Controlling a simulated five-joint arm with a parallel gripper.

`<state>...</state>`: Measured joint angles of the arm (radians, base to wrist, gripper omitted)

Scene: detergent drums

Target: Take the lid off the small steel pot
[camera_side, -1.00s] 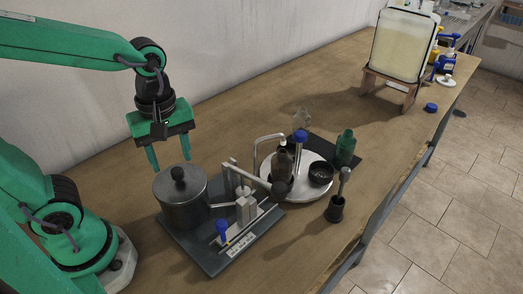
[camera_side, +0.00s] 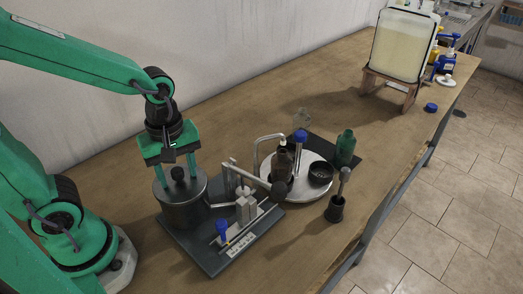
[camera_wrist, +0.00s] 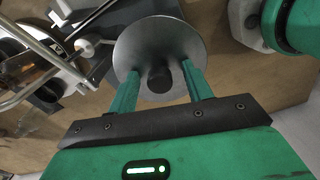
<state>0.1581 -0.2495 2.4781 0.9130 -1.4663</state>
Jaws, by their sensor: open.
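The small steel pot (camera_side: 183,213) stands on the dark base plate (camera_side: 208,262) in front of my arm. Its round grey lid (camera_side: 165,188) is on it, with a black knob (camera_side: 177,173) in the middle. My gripper (camera_side: 177,180) is over the pot, pointing down, with its green fingers open. In the wrist view my gripper (camera_wrist: 160,72) has one finger on each side of the knob (camera_wrist: 158,78), over the lid (camera_wrist: 158,42). A gap shows between the knob and each finger. I cannot tell whether the fingertips touch the lid.
A metal press with a lever (camera_side: 243,205) stands right beside the pot on the same plate. The table at the back left is clear.

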